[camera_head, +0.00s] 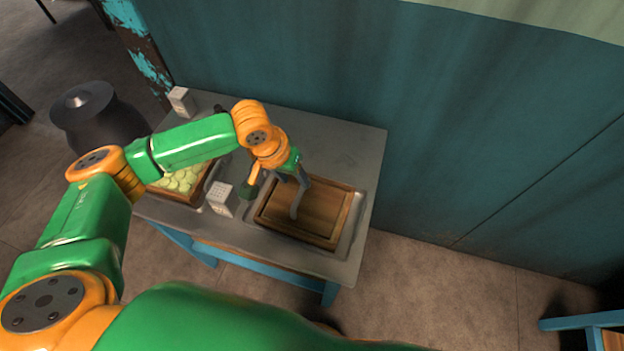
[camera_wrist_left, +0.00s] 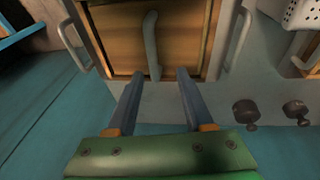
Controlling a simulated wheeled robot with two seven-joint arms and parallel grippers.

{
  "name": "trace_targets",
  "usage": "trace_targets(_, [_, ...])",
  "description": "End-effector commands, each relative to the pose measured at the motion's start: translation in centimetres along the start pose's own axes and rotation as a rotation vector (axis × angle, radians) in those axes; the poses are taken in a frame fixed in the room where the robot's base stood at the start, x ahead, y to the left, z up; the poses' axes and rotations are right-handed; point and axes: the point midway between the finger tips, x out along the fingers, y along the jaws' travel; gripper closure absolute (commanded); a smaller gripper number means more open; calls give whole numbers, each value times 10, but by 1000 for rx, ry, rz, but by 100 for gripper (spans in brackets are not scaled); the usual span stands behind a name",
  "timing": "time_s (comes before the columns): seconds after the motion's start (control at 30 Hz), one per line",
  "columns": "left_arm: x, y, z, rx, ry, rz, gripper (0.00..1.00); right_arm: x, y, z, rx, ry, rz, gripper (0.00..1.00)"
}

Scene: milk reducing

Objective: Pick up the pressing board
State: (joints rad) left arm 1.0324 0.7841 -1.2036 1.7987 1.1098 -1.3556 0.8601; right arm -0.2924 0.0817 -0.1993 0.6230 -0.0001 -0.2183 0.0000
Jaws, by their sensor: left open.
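The pressing board (camera_head: 318,213) is a brown wooden board with a curved grey handle (camera_head: 296,205). It lies flat in a wooden frame inside a metal tray (camera_head: 356,222) on the table. In the left wrist view the board (camera_wrist_left: 185,40) fills the upper middle, and its handle (camera_wrist_left: 151,40) runs upright down the picture. My left gripper (camera_head: 290,178) is over the board's far edge, open and empty. In the left wrist view its two fingertips (camera_wrist_left: 157,75) lie to either side of the handle's near end. I cannot tell whether they touch it. My right gripper is not in view.
A crate (camera_head: 172,195) of pale round pieces stands left on the grey table (camera_head: 365,150). A white perforated box (camera_head: 222,198) stands beside the tray. Two dark knobs (camera_wrist_left: 270,112) sit near the gripper. A teal wall (camera_head: 330,60) rises behind the table.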

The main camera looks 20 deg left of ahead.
Motion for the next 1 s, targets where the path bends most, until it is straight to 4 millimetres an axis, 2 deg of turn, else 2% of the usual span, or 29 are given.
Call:
trace_targets(0.23, [41,5,-2,2,-4,0,48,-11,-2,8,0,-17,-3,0])
trace_targets(0.33, [60,5,-2,4,-2,0,48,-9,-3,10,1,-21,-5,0])
trace_targets(0.6, [66,4,-2,6,0,0,48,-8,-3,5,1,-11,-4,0])
trace_targets(0.8, [66,5,-2,6,0,0,100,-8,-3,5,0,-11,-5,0])
trace_targets(1.0, [66,5,-2,6,1,0,100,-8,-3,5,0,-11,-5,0])
